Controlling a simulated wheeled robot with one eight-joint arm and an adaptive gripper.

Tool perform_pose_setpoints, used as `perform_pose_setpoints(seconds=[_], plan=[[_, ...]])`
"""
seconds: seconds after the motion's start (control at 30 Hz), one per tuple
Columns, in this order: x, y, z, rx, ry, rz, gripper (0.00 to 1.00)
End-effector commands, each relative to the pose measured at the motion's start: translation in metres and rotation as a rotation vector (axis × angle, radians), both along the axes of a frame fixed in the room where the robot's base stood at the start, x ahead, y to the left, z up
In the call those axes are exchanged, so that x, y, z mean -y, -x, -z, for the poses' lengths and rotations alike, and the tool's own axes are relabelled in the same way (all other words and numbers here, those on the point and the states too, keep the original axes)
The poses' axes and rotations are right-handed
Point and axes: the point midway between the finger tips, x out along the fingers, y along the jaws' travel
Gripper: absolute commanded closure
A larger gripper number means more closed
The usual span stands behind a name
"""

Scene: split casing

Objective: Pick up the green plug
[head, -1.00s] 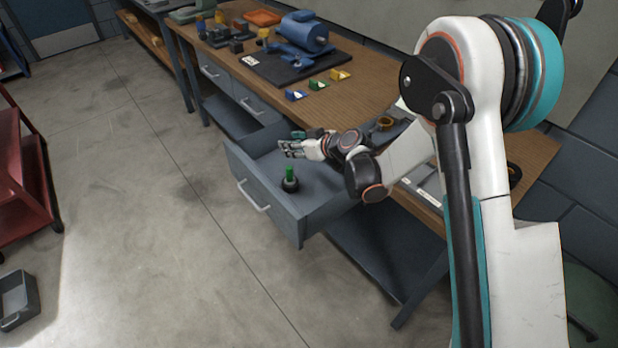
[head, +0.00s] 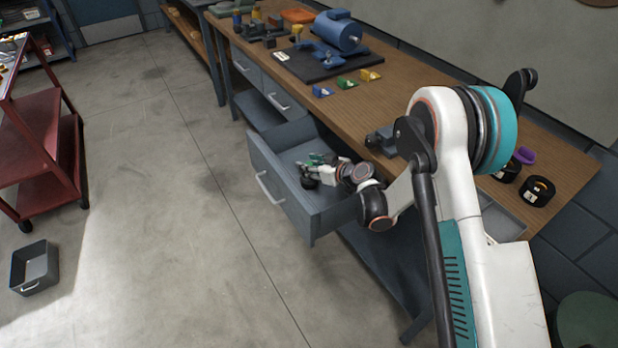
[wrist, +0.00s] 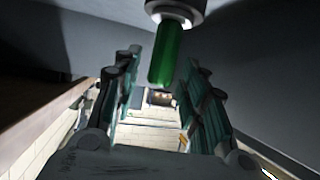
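The green plug (wrist: 168,52) is close up in the wrist view, its far end in a dark round base with a pale rim (wrist: 176,9). In the head view the dark base (head: 308,182) sits in the open drawer (head: 285,206), while the plug is largely hidden by my gripper or hard to tell from its green pads. My gripper (head: 320,163) is inside the drawer at the plug. In the wrist view its teal-padded fingers (wrist: 160,62) are apart, one each side of the plug, with gaps visible between pads and plug.
The wooden workbench (head: 412,108) above holds a blue motor-like casing (head: 338,32) on a dark mat, and blue, green and yellow small parts. A red cart (head: 40,150) and grey bin (head: 35,268) stand left; the floor between is clear.

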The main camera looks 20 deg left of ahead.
Motion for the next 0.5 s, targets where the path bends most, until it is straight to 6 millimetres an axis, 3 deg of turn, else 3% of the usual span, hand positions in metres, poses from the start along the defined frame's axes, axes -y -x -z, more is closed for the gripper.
perform_pose_setpoints(seconds=[0.5], plan=[[-0.04, -0.023, 0.022, 0.0, 0.0, 0.001, 0.61]])
